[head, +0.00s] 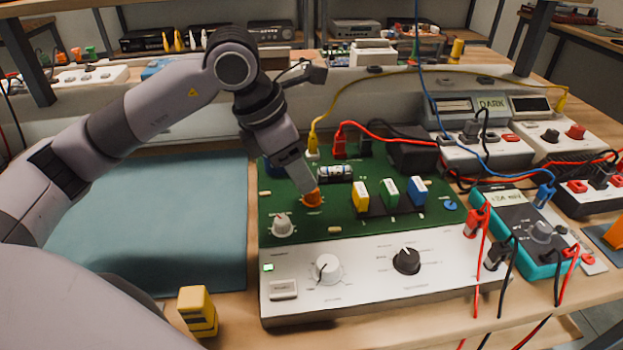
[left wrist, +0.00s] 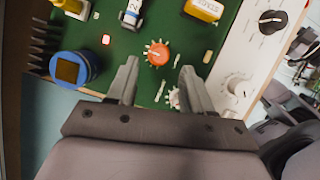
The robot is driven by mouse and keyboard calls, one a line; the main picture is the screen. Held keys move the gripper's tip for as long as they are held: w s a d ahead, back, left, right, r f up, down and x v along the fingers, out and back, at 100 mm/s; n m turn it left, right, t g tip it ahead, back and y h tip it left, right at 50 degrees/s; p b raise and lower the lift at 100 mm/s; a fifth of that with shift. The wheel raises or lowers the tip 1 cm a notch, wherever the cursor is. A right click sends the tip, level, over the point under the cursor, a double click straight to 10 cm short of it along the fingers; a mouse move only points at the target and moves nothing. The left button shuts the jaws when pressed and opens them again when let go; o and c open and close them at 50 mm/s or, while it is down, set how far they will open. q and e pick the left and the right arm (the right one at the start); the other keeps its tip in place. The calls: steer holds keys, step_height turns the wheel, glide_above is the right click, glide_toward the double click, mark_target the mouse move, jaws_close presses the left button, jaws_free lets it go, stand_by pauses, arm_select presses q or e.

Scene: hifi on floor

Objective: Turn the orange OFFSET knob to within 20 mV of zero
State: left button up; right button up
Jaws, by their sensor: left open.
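The orange OFFSET knob (head: 313,198) is on the green circuit board (head: 343,231), left of the yellow block. In the left wrist view the orange knob (left wrist: 157,54) lies just beyond the fingertips, between their lines. My left gripper (head: 305,192) reaches down at the knob from above; in the head view it partly covers the knob's surroundings. In the left wrist view its two fingers (left wrist: 160,72) are apart with nothing between them but board. I cannot tell whether a finger touches the knob. A meter with a teal case (head: 518,226) stands at right; its reading is not legible. My right gripper is not in view.
A white knob (head: 282,226) sits close to the orange one. Red, yellow and blue cables cross the right side. The teal mat (head: 160,225) is clear.

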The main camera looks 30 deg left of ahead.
mark_target(312, 194)
arm_select(q)
steer(key=x, duration=0.4)
steer(key=shift+w+d+f, duration=0.1)
steer(key=shift+f, duration=0.2)
steer(key=shift+c, duration=0.9)
jaws_close()
